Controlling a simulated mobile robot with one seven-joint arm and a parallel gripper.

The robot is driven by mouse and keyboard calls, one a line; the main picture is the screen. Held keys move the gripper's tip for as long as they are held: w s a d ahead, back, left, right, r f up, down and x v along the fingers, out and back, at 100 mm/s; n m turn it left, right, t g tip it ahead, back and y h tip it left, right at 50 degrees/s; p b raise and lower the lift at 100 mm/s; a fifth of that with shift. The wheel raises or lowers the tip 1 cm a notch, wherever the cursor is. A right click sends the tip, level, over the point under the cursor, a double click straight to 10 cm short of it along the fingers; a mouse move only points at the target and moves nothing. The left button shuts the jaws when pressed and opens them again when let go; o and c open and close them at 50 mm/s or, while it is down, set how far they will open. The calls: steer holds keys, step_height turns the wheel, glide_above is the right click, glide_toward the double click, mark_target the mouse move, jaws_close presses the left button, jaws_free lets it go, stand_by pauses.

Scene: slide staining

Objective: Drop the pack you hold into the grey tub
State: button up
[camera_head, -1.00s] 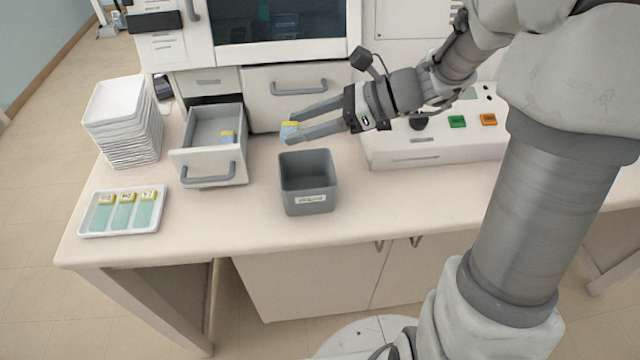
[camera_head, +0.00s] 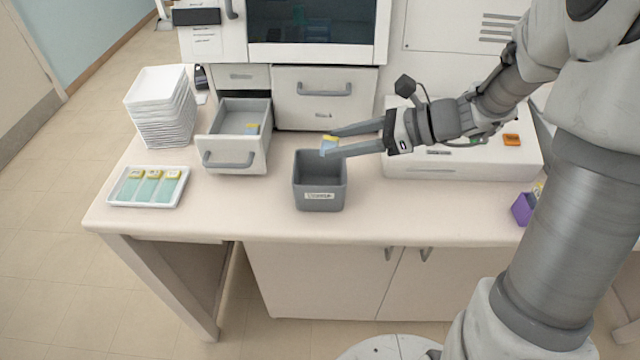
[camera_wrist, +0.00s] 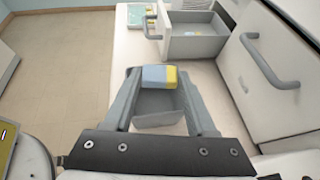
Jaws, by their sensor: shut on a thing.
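The pack (camera_head: 328,147) is small, pale blue with a yellow end. My gripper (camera_head: 331,144) is shut on it and holds it at the fingertips, above the back right part of the grey tub's opening in the head view. In the wrist view the pack (camera_wrist: 160,77) sits between the two fingertips (camera_wrist: 160,76). The grey tub (camera_head: 320,197) is an open square bin with a label on its front, standing on the counter. In the wrist view part of the tub (camera_wrist: 158,119) shows between the fingers, partly hidden.
An open drawer (camera_head: 234,155) with a similar pack inside is left of the tub. A white tray (camera_head: 149,201) with three slides and a stack of white trays (camera_head: 160,110) stand farther left. A purple container (camera_head: 522,209) is at right. Counter in front of the tub is clear.

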mark_target(343, 159)
step_height(343, 159, down, 4)
steer(key=b, duration=0.3)
steer(key=shift+f, duration=0.2)
steer(key=o, duration=1.4)
steer(key=p+v, duration=0.1)
steer(key=v, duration=1.6)
steer(key=shift+s+d+p, duration=0.15)
steer(key=shift+d+p, duration=0.1)
steer(key=shift+p, duration=0.1)
